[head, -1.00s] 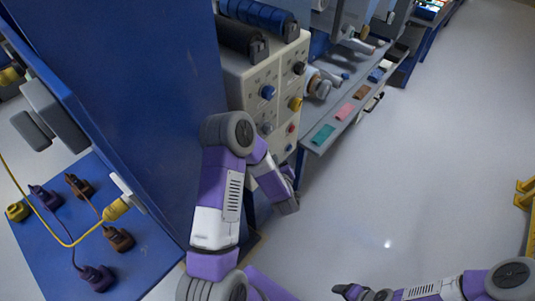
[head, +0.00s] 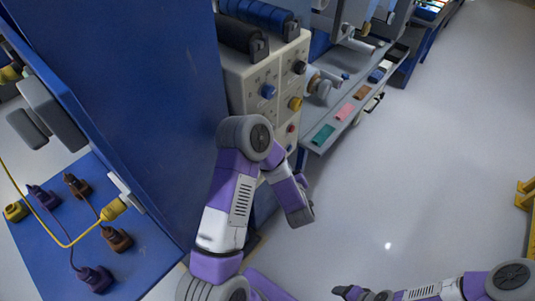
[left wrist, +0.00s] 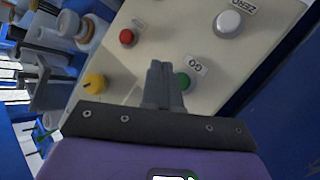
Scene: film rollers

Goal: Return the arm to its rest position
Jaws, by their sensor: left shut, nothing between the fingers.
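My left arm (head: 232,200) rises from the bottom of the head view, bends at a grey elbow beside the cream control panel, and its forearm points down and right. Its fingers are not clear there. In the left wrist view my left gripper (left wrist: 165,68) is shut and empty, in front of the panel face (left wrist: 135,75). Its fingers partly cover the green GO button (left wrist: 184,82); whether they touch it I cannot tell. My right gripper (head: 350,292) is low in the head view over the floor; its jaws are too small to read.
A tall blue cabinet side (head: 150,120) stands left of my left arm. The cream panel (head: 270,90) carries knobs and rollers. A grey shelf (head: 345,105) with coloured blocks runs behind it. Cables and plugs lie on a blue board (head: 60,245). Floor (head: 430,170) at right is clear.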

